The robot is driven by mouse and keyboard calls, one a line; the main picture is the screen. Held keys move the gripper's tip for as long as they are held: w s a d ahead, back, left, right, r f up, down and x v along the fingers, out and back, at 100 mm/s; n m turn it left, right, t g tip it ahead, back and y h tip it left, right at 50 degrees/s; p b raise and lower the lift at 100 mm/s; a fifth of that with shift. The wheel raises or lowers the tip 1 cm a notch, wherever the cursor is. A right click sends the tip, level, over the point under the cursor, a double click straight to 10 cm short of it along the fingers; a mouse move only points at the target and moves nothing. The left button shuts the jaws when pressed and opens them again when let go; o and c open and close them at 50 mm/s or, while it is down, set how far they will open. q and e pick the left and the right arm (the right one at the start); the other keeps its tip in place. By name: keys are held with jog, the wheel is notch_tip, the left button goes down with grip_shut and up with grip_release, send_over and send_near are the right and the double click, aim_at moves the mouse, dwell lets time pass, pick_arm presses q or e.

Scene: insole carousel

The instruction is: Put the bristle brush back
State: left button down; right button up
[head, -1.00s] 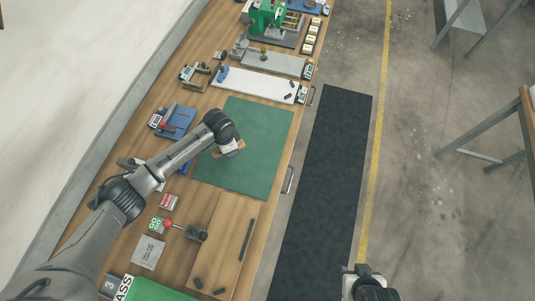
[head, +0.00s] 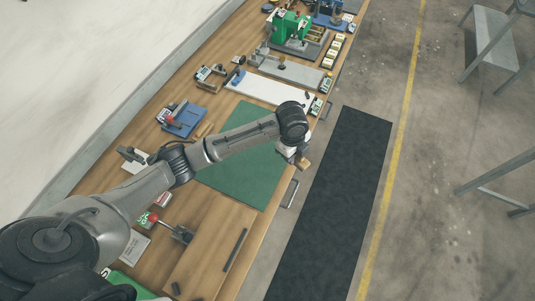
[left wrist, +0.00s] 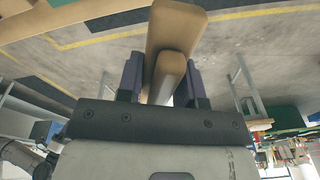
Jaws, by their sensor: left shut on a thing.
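My left gripper (head: 292,154) is shut on a tan wooden piece, seemingly the bristle brush (head: 304,163), near the right edge of the workbench beside the green mat (head: 236,181). In the left wrist view the brush (left wrist: 175,32) shows as a wooden block with a narrower wooden grip between the two dark fingers (left wrist: 165,82). No bristles can be made out. My left arm hides part of the mat and bench. My right gripper is not in view.
Up the bench are a long white board (head: 272,87), a grey plate (head: 292,71) and a green machine (head: 291,27). A blue fixture (head: 186,119) stands left of the mat. A wooden board with a dark bar (head: 235,250) lies nearer. A black floor mat (head: 335,205) runs alongside.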

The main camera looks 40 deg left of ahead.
pick_arm(q)
send_over(266, 156)
jog(key=f, duration=0.7)
jog(key=shift+a, duration=0.25)
jog(key=shift+f+b, duration=0.35)
jog(key=shift+f, duration=1.6)
jog(key=shift+f, duration=0.15)
jog(key=c, duration=0.8)
grip_release()
jog(key=r, duration=0.4)
jog(key=a+r, duration=0.1)
jog(key=r, duration=0.3)
jog(key=r+p, duration=0.1)
jog(key=r, duration=0.3)
jog(key=shift+s+a+r, duration=0.1)
jog(key=shift+s+a, duration=0.15)
jog(key=shift+a, duration=0.05)
